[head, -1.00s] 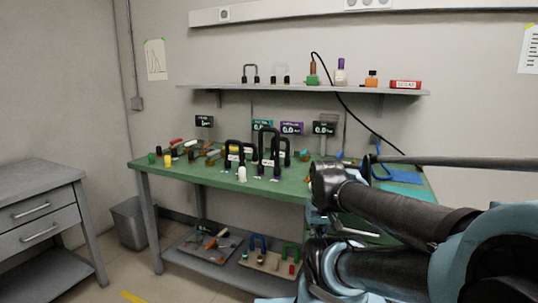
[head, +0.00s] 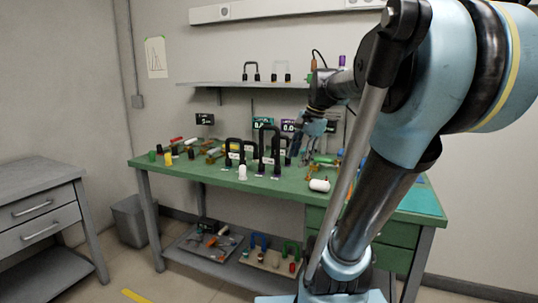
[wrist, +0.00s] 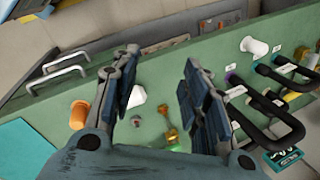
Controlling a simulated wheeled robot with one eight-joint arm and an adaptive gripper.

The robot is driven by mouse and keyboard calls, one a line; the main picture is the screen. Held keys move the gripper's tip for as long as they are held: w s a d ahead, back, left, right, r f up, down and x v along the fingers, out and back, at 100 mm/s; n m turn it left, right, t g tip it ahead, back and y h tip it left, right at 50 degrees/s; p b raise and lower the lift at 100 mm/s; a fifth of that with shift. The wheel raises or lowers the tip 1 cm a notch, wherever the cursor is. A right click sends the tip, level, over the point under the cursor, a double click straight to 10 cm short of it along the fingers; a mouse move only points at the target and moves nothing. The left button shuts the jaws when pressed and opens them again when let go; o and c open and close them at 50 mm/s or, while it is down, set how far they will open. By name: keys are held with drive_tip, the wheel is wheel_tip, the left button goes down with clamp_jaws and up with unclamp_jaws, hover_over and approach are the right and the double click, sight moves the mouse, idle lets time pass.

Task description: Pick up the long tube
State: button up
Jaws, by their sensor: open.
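I cannot make out for certain which object is the long tube. My gripper (head: 303,150) is over the right half of the green workbench (head: 275,198), to the right of the tall black arches (head: 270,145). In the wrist view my gripper (wrist: 158,78) has its two fingers well apart, with nothing held between them. A small white piece (wrist: 138,95) and a small brass-coloured piece (wrist: 168,131) show on the green bench top between the fingers. A white cylinder (head: 319,185) lies on the bench in the head view, near the front edge. My arm hides the bench's right part.
An upright white piece (head: 242,173) stands in front of the arches. Several small coloured parts lie at the bench's left. A wall shelf (head: 230,84) runs above. An orange container (wrist: 78,115) stands left of my fingers. Trays (head: 210,243) sit on the lower shelf.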

drive_tip(key=w+r+m+y, duration=0.2)
drive_tip(key=w+r+m, duration=0.4)
drive_tip(key=w+r, duration=0.5)
drive_tip(key=m+y, duration=0.1)
drive_tip(key=m, duration=0.6)
approach(269, 127)
drive_tip(key=x, duration=0.5)
drive_tip(key=shift+w+d+f, duration=0.15)
drive_tip(key=shift+w, duration=0.1)
drive_tip(key=shift+w+x, duration=0.15)
drive_tip(key=shift+x, duration=1.15)
drive_tip(key=shift+w+x, duration=0.2)
drive_tip(key=shift+x, duration=1.1)
clamp_jaws()
